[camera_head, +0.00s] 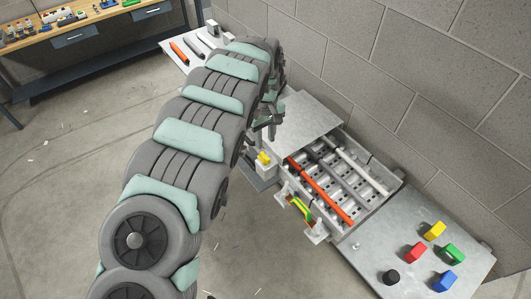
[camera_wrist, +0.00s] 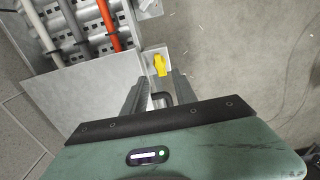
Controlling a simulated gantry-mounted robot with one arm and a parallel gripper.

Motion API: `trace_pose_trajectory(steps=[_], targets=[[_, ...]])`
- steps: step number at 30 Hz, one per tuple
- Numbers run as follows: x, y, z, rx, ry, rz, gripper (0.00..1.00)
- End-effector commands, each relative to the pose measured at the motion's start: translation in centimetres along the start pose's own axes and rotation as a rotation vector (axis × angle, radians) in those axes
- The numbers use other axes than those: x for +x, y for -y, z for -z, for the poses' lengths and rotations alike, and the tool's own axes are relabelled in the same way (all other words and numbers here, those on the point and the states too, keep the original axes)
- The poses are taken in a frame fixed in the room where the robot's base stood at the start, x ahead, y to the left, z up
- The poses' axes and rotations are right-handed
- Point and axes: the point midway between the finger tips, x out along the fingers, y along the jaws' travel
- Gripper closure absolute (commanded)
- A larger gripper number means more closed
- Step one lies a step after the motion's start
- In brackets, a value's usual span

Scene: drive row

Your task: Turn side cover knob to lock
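The yellow knob (camera_head: 263,157) sits on a small pale block at the left side of the drive box, near the grey cover (camera_head: 305,118). In the wrist view the yellow knob (camera_wrist: 160,65) lies just beyond my fingertips, its long side running roughly up and down the picture. My gripper (camera_wrist: 158,88) has its two fingers apart, with a dark bent part between them that I cannot identify. The fingers appear apart from the knob. In the head view my gripper (camera_head: 268,125) is partly hidden by my arm.
The open box (camera_head: 368,221) holds orange, grey and white bars. A green-yellow cable (camera_head: 301,208) is on its near side. A panel (camera_head: 425,255) with coloured blocks stands at right. A block wall runs behind. The floor at left is open, with a workbench (camera_head: 75,38) beyond.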

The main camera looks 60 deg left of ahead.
Motion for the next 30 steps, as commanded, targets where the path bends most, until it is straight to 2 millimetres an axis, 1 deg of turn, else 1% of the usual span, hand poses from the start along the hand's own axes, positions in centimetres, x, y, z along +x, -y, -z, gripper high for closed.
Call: trace_pose_trajectory(steps=[1,3,5,6,7,12,18,27,30], targets=[[1.8,-0.1,-0.1,0.000,0.001,0.000,0.66],[3.2,-0.2,-0.1,0.002,0.000,-0.003,0.66],[4.1,-0.1,-0.1,0.002,0.002,-0.001,0.66],[4.9,-0.1,-0.1,0.002,0.003,0.000,0.66],[5.4,-0.1,-0.1,0.002,0.003,-0.001,0.66],[6.8,0.0,0.1,0.000,0.000,-0.001,0.66],[7.5,-0.2,0.1,0.002,-0.003,-0.005,0.66],[7.7,-0.2,0.1,0.002,-0.003,-0.004,0.66],[7.7,-0.2,0.1,0.002,-0.003,-0.004,0.75]])
